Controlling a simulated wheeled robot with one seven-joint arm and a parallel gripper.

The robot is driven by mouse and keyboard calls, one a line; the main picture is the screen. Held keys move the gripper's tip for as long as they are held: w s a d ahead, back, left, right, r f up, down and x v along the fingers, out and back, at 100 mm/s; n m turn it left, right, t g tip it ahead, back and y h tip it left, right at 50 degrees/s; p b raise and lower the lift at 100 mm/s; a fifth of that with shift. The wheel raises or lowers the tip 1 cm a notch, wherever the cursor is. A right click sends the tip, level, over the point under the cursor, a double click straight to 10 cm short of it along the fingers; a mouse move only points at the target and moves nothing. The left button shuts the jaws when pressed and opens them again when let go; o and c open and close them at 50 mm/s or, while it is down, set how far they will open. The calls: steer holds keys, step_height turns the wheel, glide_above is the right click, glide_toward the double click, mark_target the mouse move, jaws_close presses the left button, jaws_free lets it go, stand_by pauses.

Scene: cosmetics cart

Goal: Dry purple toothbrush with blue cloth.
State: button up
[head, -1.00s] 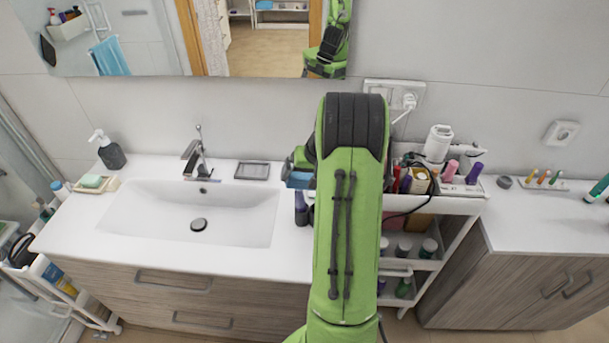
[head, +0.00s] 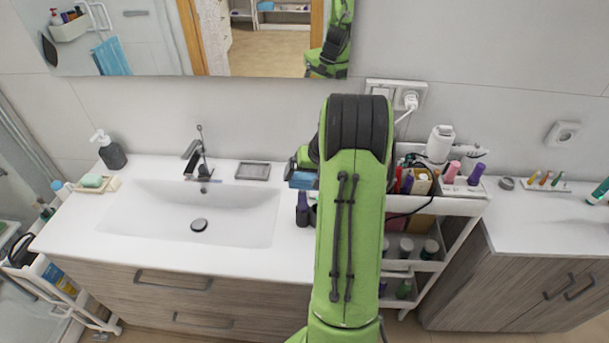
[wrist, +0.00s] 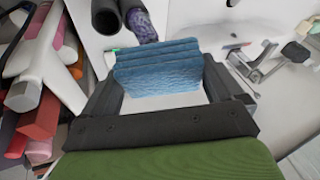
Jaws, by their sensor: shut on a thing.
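My gripper (wrist: 161,88) is shut on a folded blue cloth (wrist: 157,62), which sits between the two dark fingers in the wrist view. In the head view the cloth (head: 302,180) shows just left of my green arm, above the counter at the right of the sink; the arm hides most of the gripper. I cannot make out the purple toothbrush for certain.
The faucet (head: 191,158) and white sink (head: 150,222) are left of the arm. A crowded cosmetics cart (head: 455,206) stands right of the arm. A soap dispenser (head: 113,155) stands at the left.

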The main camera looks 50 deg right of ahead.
steer(key=shift+s+d+f, duration=0.1)
steer(key=shift+s+d, duration=0.35)
steer(key=shift+s, duration=0.1)
steer(key=shift+w+a+f+b, duration=0.1)
steer(key=shift+w+a+b, duration=0.3)
steer(key=shift+w, duration=0.1)
steer(key=shift+w+a, duration=0.35)
steer(key=shift+w, duration=0.05)
step_height(320, 180, up, 8)
steer(key=p, duration=0.6)
steer(key=shift+f, duration=0.35)
steer(key=shift+f, duration=0.1)
